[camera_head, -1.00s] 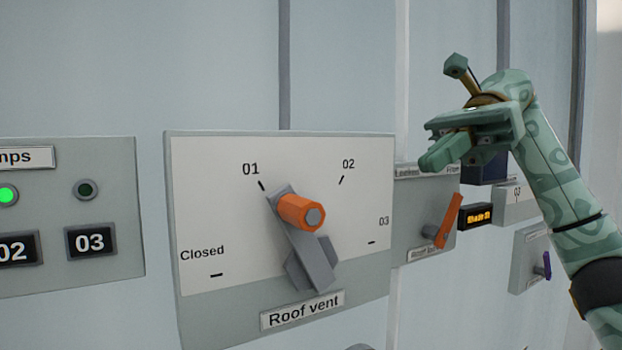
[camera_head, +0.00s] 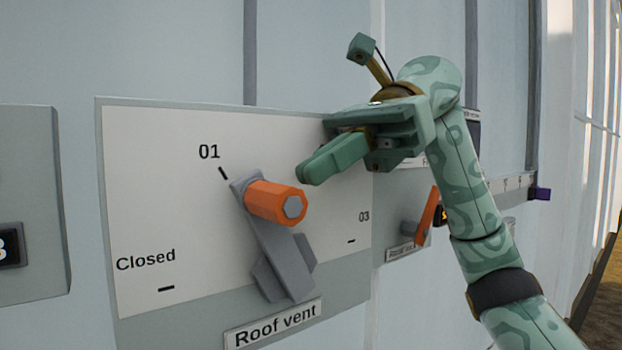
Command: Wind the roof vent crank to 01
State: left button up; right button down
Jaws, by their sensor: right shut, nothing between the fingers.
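The roof vent crank (camera_head: 275,240) is a grey arm with an orange knob (camera_head: 276,202) at its upper end. It sits on a pale panel (camera_head: 150,190) labelled "Roof vent". The crank's upper end points up-left at the tick beside the "01" mark (camera_head: 209,152). "Closed" is at lower left and "03" at right; the "02" mark is hidden behind my gripper. My right gripper (camera_head: 312,172) is shut and empty, in front of the panel's upper right, to the upper right of the orange knob and apart from it in the picture. My left gripper is not in view.
To the right, partly behind my right arm, is another panel with an orange lever (camera_head: 427,215). Part of a panel with a dark number tile (camera_head: 10,246) is at the left edge.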

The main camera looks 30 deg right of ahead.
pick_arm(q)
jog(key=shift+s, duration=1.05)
pick_arm(e)
jog(key=shift+s+x, duration=0.2)
jog(key=shift+x, duration=0.8)
jog(key=shift+r, duration=0.1)
pick_arm(q)
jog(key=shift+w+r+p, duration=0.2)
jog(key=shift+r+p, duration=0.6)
jog(key=shift+p, duration=0.05)
pick_arm(e)
jog(key=shift+s+a+f+h, duration=0.1)
jog(key=shift+a+f+h, duration=0.25)
jog(key=shift+a, duration=0.3)
jog(key=shift+r, duration=0.2)
